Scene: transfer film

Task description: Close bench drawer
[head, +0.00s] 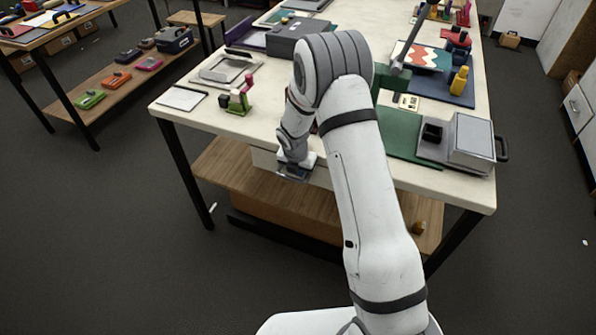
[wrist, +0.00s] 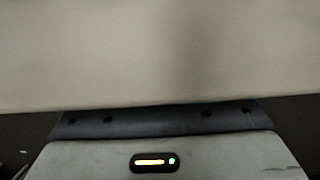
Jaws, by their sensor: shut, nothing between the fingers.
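The bench (head: 225,121) has a cream top and dark legs. A pale drawer front (head: 264,160) shows under its near edge, left of my wrist; my arm hides much of the rest. I cannot tell how far out the drawer stands. My gripper (head: 292,176) is shut and empty, low at the bench's near side by the drawer front. In the wrist view a plain cream panel (wrist: 160,55), which looks like the drawer front, fills the upper part. The dark gripper edge (wrist: 160,120) lies just below it; whether they touch is unclear.
A wooden lower shelf (head: 225,170) runs under the bench. On top are a pink and green tool (head: 240,97), a clipboard (head: 181,98), a green mat (head: 398,135) and a grey machine (head: 470,143). Open dark floor (head: 100,240) lies to the left.

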